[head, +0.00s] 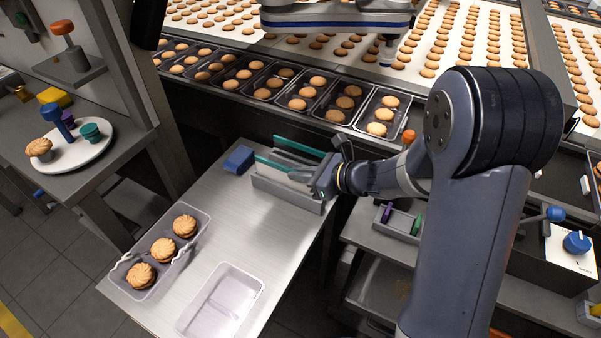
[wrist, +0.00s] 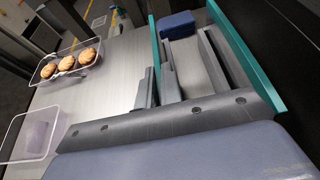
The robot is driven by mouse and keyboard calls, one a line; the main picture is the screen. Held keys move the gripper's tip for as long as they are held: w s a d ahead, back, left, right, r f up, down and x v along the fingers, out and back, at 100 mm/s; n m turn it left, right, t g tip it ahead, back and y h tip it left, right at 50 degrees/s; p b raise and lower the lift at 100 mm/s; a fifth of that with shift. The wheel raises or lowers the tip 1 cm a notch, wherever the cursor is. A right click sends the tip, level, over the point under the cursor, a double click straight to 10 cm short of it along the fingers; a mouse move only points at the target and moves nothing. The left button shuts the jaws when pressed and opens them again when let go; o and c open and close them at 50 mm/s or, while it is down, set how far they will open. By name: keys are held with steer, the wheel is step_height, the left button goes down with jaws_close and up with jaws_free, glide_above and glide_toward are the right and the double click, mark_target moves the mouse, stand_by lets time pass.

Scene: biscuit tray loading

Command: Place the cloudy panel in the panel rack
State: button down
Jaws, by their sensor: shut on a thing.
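My gripper (head: 314,184) is shut on a thin teal-edged panel (head: 274,163), which I take to be the cloudy panel; its face is mostly hidden. In the wrist view the panel (wrist: 154,45) is seen nearly edge-on between my fingers (wrist: 158,88). The grey panel rack (head: 285,193) stands on the steel table under my gripper. The held panel is upright at the rack's near side; I cannot tell whether its lower edge is inside a slot. A second teal-edged panel (head: 299,145) stands at the rack's far side, also visible in the wrist view (wrist: 247,62).
A blue block (head: 239,160) lies beside the rack's left end. A clear tray with several biscuits (head: 202,219) and an empty clear tray (head: 257,292) are at the table's front. The table's middle (head: 235,215) is clear. A biscuit conveyor runs behind.

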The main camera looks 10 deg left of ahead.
steer(key=c, duration=1.6)
jaws_free()
steer(key=shift+f, duration=0.1)
steer(key=shift+r, duration=0.25)
steer(key=v, duration=1.2)
steer(key=shift+f+p, duration=0.1)
steer(key=shift+p, duration=0.2)
